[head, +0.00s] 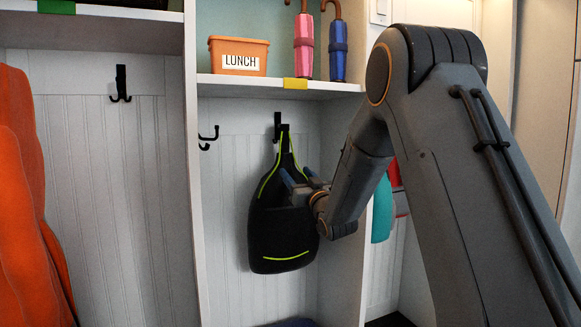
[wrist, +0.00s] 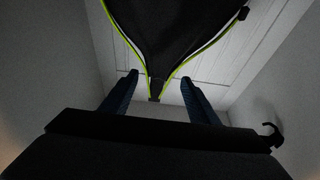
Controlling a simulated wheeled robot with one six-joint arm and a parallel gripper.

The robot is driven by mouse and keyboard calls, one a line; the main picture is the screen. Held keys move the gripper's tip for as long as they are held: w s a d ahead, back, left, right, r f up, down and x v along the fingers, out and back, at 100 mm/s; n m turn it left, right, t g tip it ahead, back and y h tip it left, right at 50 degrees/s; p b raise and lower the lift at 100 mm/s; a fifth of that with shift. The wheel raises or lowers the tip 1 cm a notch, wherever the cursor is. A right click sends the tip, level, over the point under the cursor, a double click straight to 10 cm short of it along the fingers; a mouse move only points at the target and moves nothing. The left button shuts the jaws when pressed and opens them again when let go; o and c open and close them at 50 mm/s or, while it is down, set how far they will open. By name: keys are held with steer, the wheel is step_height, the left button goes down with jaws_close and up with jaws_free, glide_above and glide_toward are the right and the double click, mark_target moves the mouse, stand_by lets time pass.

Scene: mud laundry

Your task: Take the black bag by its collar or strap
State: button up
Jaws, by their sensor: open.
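The black bag (head: 278,225) with yellow-green piping hangs upright from a black hook (head: 278,122) in the middle cubby. Its straps (head: 287,148) rise and narrow to the hook. My gripper (head: 300,178) is at the bag's upper right, its blue fingers in front of or beside it; contact cannot be told. In the wrist view the bag (wrist: 175,30) fills the top and narrows downward to a piped point (wrist: 155,90). My open fingers (wrist: 160,85) show on either side of that point, with nothing clamped. Whether it lies at fingertip depth is unclear.
A shelf (head: 280,88) above holds an orange LUNCH box (head: 239,56) and pink (head: 305,45) and blue (head: 338,52) umbrellas. Cubby dividers stand on both sides. A side hook (head: 208,137) is left of the bag. An orange garment (head: 25,200) hangs far left.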

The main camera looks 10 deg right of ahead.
mark_target(285, 152)
steer(key=b+x, duration=0.1)
steer(key=x, duration=0.8)
steer(key=shift+w+a, duration=0.1)
steer(key=shift+w, duration=0.05)
steer(key=shift+x, duration=0.85)
steer(key=c, duration=1.1)
steer(key=shift+o, duration=0.2)
steer(key=shift+r, duration=0.3)
steer(key=shift+r, duration=1.3)
